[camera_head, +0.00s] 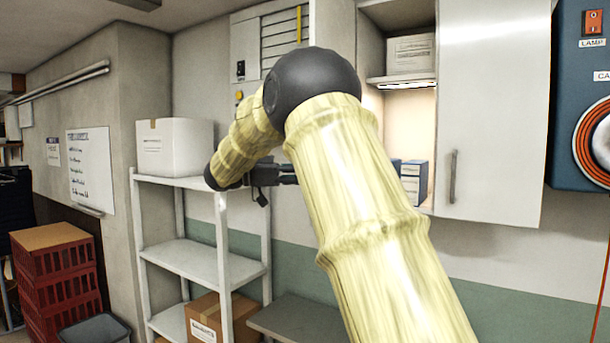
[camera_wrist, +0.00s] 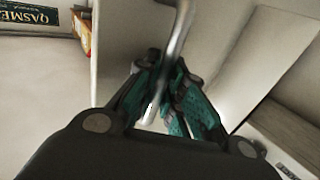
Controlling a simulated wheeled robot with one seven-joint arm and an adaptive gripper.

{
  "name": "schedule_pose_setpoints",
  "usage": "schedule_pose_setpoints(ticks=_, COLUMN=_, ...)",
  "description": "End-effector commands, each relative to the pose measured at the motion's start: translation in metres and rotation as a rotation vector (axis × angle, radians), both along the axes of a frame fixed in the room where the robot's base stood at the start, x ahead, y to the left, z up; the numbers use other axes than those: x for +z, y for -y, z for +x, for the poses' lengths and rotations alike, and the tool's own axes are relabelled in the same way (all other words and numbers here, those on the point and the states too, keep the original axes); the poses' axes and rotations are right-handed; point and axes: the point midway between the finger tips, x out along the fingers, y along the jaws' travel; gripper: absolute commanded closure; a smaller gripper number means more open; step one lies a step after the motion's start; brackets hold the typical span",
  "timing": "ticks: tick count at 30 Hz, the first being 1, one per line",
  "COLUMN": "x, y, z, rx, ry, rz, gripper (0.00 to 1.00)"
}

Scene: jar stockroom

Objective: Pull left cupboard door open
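The left cupboard door (camera_head: 333,28) stands swung outward at the left of the lit cupboard opening, mostly hidden behind my arm. In the wrist view its metal handle (camera_wrist: 181,28) runs down between the teal finger pads of my gripper (camera_wrist: 165,85). The fingers look closed around the handle. In the head view my gripper (camera_head: 268,178) is small and dark, left of the opening, and the handle there is hidden by my arm.
The right cupboard door (camera_head: 492,110) is shut. Boxes (camera_head: 411,54) stand inside the cupboard. A white shelf rack (camera_head: 205,262) with a white box (camera_head: 175,147) stands left, beside red crates (camera_head: 58,280). A blue panel (camera_head: 575,95) hangs right.

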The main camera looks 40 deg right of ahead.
Motion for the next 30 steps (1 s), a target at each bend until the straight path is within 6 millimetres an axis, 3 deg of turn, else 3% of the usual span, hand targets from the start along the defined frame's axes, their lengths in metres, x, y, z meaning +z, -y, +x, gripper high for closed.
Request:
schedule_pose_setpoints(ticks=1, x=-0.001, y=0.000, z=0.000, rx=0.001, ry=-0.002, rz=0.002, gripper=0.82)
schedule_pose_setpoints(ticks=4, x=0.000, y=-0.001, z=0.001, rx=0.002, ry=-0.002, rz=0.001, gripper=0.67)
schedule_pose_setpoints(ticks=17, x=0.000, y=-0.007, z=0.005, rx=0.003, ry=-0.001, rz=-0.001, gripper=0.67)
schedule_pose_setpoints(ticks=30, x=0.000, y=-0.066, z=0.050, rx=0.003, ry=0.000, rz=-0.002, gripper=0.67)
